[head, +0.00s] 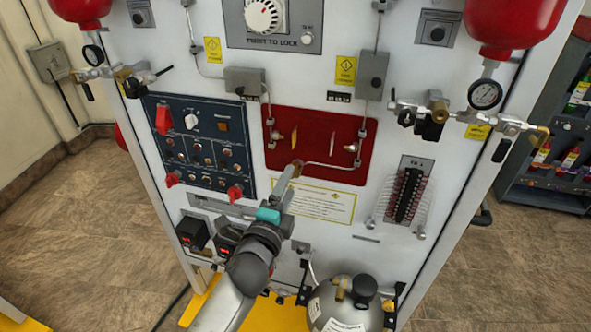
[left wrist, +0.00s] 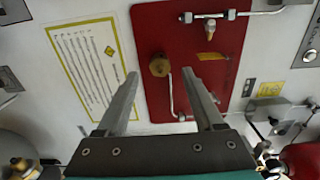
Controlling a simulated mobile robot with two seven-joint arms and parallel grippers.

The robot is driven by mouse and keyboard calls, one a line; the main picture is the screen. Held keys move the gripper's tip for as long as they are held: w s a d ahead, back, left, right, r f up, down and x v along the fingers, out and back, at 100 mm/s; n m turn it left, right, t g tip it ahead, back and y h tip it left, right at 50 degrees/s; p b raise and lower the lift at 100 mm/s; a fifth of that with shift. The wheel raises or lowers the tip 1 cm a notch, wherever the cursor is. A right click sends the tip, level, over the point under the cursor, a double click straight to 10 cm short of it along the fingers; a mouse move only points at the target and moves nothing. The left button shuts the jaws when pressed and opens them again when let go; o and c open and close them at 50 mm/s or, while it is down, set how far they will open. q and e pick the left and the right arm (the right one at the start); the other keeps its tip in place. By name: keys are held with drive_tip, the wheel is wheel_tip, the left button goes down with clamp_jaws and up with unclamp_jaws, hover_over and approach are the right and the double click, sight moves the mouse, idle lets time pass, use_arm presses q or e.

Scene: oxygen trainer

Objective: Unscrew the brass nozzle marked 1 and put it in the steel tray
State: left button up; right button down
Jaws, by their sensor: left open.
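A round brass nozzle (left wrist: 159,66) sits on the red panel (left wrist: 185,40). No number on it is readable. My left gripper (left wrist: 160,73) is open, its two fingers pointing at the panel. In the left wrist view the nozzle shows between the fingertips, apparently just beyond them; contact cannot be told. In the head view the left gripper (head: 290,177) is at the lower edge of the red panel (head: 322,125), and the nozzle (head: 298,167) is partly hidden at its tips. A long grey ledge (head: 206,207) behind the gripper may be the steel tray. My right gripper is not in view.
Silver fittings and a bent pipe (head: 335,165) run across the red panel. A blue switch panel (head: 205,110) is left, a finned unit (head: 408,195) right. A grey cylinder (head: 343,302) stands below. A yellow-edged sign (left wrist: 84,60) is beside the red panel.

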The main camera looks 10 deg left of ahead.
use_arm(q)
drive_tip(key=m, duration=0.3)
drive_tip(key=shift+p, duration=0.3)
drive_tip(key=shift+m, duration=0.4)
drive_tip(key=m, duration=0.3)
drive_tip(key=shift+p, duration=0.3)
drive_tip(key=m, duration=0.3)
drive_tip(key=shift+m+p, duration=0.3)
drive_tip(key=shift+p, duration=0.1)
drive_tip(key=shift+m, duration=0.5)
